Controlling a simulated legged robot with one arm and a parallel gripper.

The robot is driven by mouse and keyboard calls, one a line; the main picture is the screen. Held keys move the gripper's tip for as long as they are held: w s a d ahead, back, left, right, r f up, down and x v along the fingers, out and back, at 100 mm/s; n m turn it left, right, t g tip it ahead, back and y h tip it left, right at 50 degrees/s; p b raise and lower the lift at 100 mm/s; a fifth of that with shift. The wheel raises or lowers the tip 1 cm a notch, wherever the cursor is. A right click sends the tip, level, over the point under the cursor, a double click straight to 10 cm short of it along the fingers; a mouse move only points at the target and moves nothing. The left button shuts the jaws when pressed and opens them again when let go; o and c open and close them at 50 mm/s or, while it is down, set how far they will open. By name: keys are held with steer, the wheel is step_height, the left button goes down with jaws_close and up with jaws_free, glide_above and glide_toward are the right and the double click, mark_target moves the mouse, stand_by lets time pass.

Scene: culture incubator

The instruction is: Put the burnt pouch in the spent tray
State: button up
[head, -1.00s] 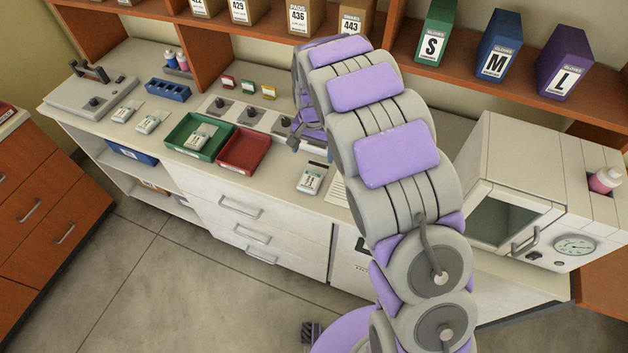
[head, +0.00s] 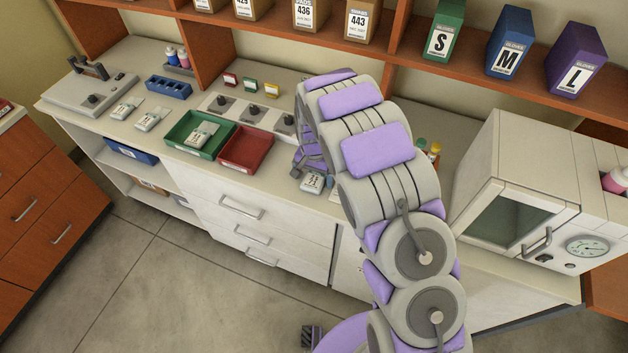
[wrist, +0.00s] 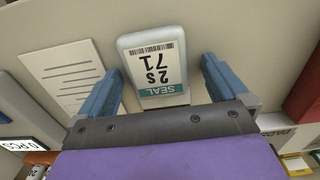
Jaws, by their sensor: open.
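A white pouch (head: 312,183) lies on the counter right of the red tray (head: 247,148). In the wrist view this pouch (wrist: 155,62) has a label reading "SEAL 2s 71" upside down. My gripper (wrist: 160,68) is open, with one blue finger on each side of the pouch. In the head view my gripper (head: 300,166) is just above and beside it, partly hidden by my arm. A green tray (head: 183,148) left of the red one holds another pouch (head: 203,133). Neither tray's name is legible, and I cannot tell which pouch is burnt.
Two more pouches (head: 149,119) lie left of the green tray, near a blue rack (head: 168,87). A panel with dark knobs (head: 251,112) stands behind the trays. A printed sheet (wrist: 68,75) lies beside the pouch. A white incubator-like box (head: 530,190) stands at right.

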steer(key=shift+a, duration=0.15)
steer(key=shift+d+r, duration=0.1)
steer(key=shift+d, duration=0.4)
steer(key=c, duration=0.6)
steer(key=shift+a, duration=0.3)
steer(key=c, duration=0.6)
steer(key=shift+c, duration=0.2)
